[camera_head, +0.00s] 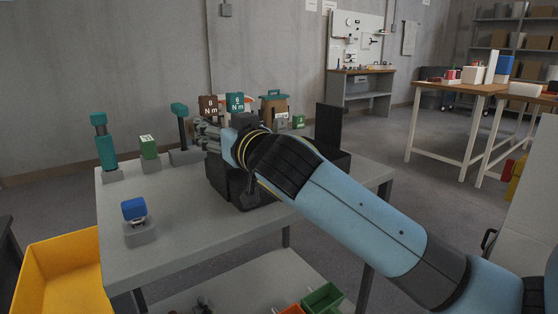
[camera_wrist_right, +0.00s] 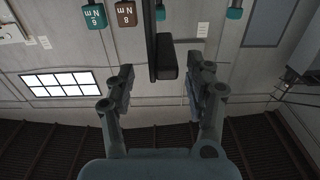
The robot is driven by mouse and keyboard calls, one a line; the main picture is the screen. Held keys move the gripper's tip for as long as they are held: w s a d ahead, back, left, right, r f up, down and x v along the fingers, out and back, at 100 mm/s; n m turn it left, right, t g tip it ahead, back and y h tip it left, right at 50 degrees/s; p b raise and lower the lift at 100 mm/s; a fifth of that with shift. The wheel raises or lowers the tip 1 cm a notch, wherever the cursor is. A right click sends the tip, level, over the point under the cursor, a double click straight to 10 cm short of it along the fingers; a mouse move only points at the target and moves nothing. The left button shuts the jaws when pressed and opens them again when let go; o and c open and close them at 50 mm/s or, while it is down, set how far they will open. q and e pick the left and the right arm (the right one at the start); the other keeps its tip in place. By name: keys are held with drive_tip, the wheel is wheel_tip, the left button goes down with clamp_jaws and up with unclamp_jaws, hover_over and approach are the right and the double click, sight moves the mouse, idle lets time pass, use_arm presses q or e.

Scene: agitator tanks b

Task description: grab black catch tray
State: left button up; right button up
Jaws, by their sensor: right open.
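A black box-like form (camera_head: 238,190), which looks like the catch tray, sits on the grey table, partly hidden behind my right arm. My right gripper (camera_head: 208,135) is over its left end in the head view, with its fingers pointing left. In the right wrist view the gripper (camera_wrist_right: 163,90) is open, with a finger on each side. A dark bar-like piece (camera_wrist_right: 166,58) shows beyond and between the fingers; I cannot tell whether it is part of the tray. Nothing is gripped. My left gripper is not in view.
Brown (camera_head: 208,105) and teal (camera_head: 236,102) torque signs stand behind the gripper. A black upright panel (camera_head: 328,128) is at right. A yellow bin (camera_head: 62,275) is at lower left.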

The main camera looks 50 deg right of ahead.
drive_tip(key=x, duration=0.5)
drive_tip(key=shift+w+a+f, duration=0.15)
drive_tip(key=shift+f, duration=0.05)
drive_tip(key=shift+c, duration=0.4)
clamp_jaws()
